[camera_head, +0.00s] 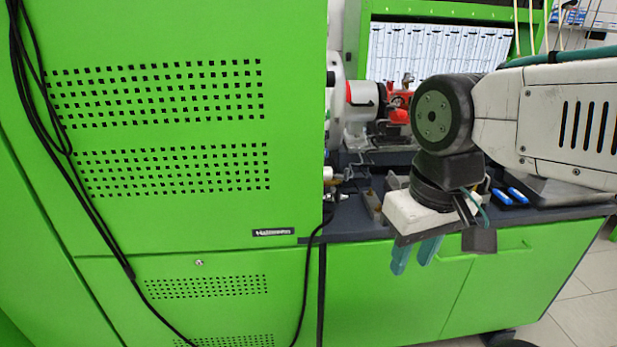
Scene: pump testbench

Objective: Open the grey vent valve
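My gripper (413,262) hangs below the white arm at the right of centre, its two teal fingers pointing down in front of the green cabinet front. A narrow gap shows between the fingers, with nothing held in it. I cannot make out a grey vent valve for certain. Small metal and white fittings (337,190) sit on the bench beside the tall green cabinet, left of my gripper. They are too small to tell apart, and my arm and gripper hide part of the bench behind them.
A tall green cabinet (170,225) with black cables fills the left. The dark bench top (350,222) carries a red and white pump unit (362,95) at the back and blue items (510,196) at the right. Open tiled floor (585,300) lies at the lower right.

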